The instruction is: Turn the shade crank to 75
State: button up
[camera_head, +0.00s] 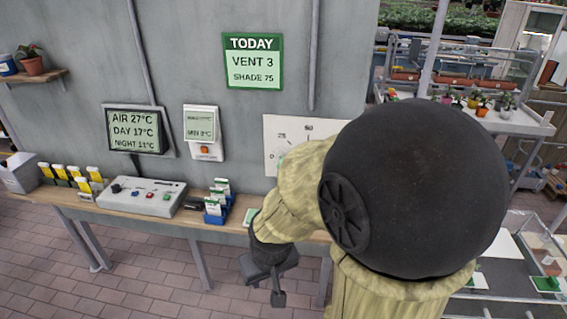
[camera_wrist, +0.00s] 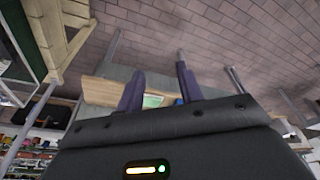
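A white dial panel (camera_head: 290,130) is on the grey wall at the centre right, with printed numbers along its top. My arm hides much of it, and I cannot make out the shade crank or its setting. A green-edged sign (camera_head: 252,61) above reads TODAY, VENT 3, SHADE 75. My gripper (camera_head: 264,280) hangs low, in front of the bench and below the panel, pointing down. In the wrist view my gripper (camera_wrist: 160,72) has its two fingers apart with nothing held between them.
A wooden bench (camera_head: 150,208) runs along the wall. It carries a grey control box (camera_head: 137,197), blue holders with packets (camera_head: 217,205) and yellow-tagged items (camera_head: 70,174). A display (camera_head: 136,131) and a small wall unit (camera_head: 203,132) hang left of the panel. Brick floor is clear in front.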

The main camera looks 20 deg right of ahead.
jog(key=shift+a, duration=0.1)
jog(key=o, duration=0.3)
jog(key=shift+s+a, duration=0.1)
jog(key=shift+s, duration=0.35)
jog(key=w+d+f+n+t+h+b, duration=0.25)
jog(key=w+d+f+n, duration=0.25)
jog(key=w, duration=0.4)
jog(key=w+d+f+n+t+h+b, duration=0.2)
jog(key=w+d+f+n+t+h, duration=0.15)
jog(key=w+d+f+n, duration=0.35)
jog(key=w+a+r+n+t+h, duration=0.1)
jog(key=w+r+n+t+h, duration=0.3)
jog(key=w+r+n, duration=0.3)
notch_tip(320, 180, up, 4)
jog(key=shift+w+a+r+n+t+h+b, duration=0.1)
jog(key=shift+w+a+n+t+h+b, duration=0.3)
jog(key=shift+t, duration=0.5)
